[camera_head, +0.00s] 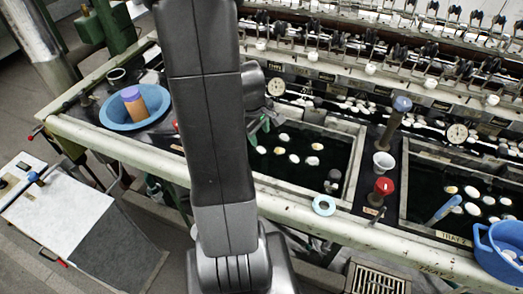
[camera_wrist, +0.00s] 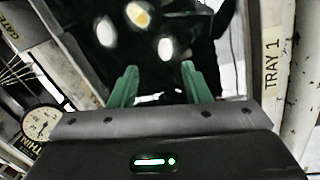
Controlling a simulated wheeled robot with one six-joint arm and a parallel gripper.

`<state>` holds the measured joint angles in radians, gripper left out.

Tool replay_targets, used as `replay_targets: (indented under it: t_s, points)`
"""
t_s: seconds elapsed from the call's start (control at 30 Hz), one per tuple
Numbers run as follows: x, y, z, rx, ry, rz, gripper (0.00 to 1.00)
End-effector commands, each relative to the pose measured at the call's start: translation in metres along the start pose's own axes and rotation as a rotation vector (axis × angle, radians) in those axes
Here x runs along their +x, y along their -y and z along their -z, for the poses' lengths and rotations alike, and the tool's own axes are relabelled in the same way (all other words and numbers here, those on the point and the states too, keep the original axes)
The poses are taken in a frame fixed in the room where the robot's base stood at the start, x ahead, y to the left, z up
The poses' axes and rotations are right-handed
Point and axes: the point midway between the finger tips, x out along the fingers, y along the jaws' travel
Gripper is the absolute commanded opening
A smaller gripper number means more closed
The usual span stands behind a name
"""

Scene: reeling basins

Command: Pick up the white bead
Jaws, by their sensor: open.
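Several white, oval, bead-like pieces (camera_head: 294,158) float on the dark water of the middle basin in the head view. In the wrist view, a white one (camera_wrist: 166,48) is just beyond the fingertips, with another (camera_wrist: 105,32) to the left and a yellowish one (camera_wrist: 138,14) above. I cannot tell which is the task's white bead. My gripper (camera_wrist: 159,70) has its two green fingers spread apart, with nothing visible between them. In the head view, my arm hides most of the gripper; a green finger shows near the basin's left side.
A blue bowl (camera_head: 153,118) holding an orange-brown cylinder stands at left. A second basin with several white pieces is at right, with a blue basket (camera_head: 494,246).

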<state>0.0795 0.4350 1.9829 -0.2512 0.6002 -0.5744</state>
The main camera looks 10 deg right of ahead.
Motion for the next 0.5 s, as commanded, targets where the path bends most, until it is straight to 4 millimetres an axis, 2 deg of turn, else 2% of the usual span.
replay_targets:
  t_s: [0.27, 0.5]
  points:
    - [0.017, 0.002, 0.0, 0.001, 0.001, 0.002, 0.43]
    - [0.048, 0.009, 0.0, 0.0, 0.003, 0.004, 0.43]
